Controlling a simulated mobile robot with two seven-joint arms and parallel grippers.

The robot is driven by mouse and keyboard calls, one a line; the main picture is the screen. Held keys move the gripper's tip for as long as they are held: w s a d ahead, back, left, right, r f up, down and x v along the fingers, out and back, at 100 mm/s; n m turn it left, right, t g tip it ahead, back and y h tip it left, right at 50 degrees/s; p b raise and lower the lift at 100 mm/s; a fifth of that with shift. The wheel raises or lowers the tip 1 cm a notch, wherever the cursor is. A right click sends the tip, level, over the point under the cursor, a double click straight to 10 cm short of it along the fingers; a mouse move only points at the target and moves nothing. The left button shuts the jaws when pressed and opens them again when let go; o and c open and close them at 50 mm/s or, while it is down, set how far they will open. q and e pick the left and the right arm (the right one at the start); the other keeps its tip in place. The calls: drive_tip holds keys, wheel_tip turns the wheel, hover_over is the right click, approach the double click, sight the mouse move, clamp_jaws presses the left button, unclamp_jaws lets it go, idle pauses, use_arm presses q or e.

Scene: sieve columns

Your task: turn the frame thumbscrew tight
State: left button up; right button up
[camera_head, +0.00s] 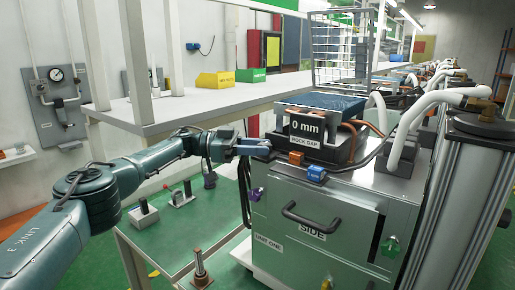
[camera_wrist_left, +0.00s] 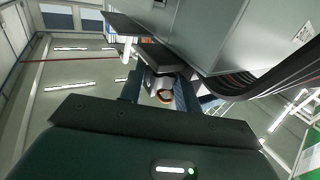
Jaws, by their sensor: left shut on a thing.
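My left gripper (camera_head: 258,147) reaches in from the left to the near-left corner of the machine's dark top frame (camera_head: 345,152). In the left wrist view its two fingers (camera_wrist_left: 160,95) stand either side of a small round grey part with a brown ring, which appears to be the frame thumbscrew (camera_wrist_left: 163,93). The gripper is shut on it. In the head view the fingers hide the thumbscrew. A sign (camera_head: 305,129) above the frame reads 0 mm. My right gripper is in neither view.
An orange block (camera_head: 296,158) and a blue clamp-like part (camera_head: 317,173) sit just right of the gripper. The grey cabinet (camera_head: 300,225) has a dark handle (camera_head: 310,222). White hoses (camera_head: 412,125) rise at the right. A low side table (camera_head: 175,232) stands at left.

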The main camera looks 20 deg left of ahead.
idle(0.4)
use_arm(q)
drive_tip(key=o, duration=1)
drive_tip(key=shift+a, duration=0.1)
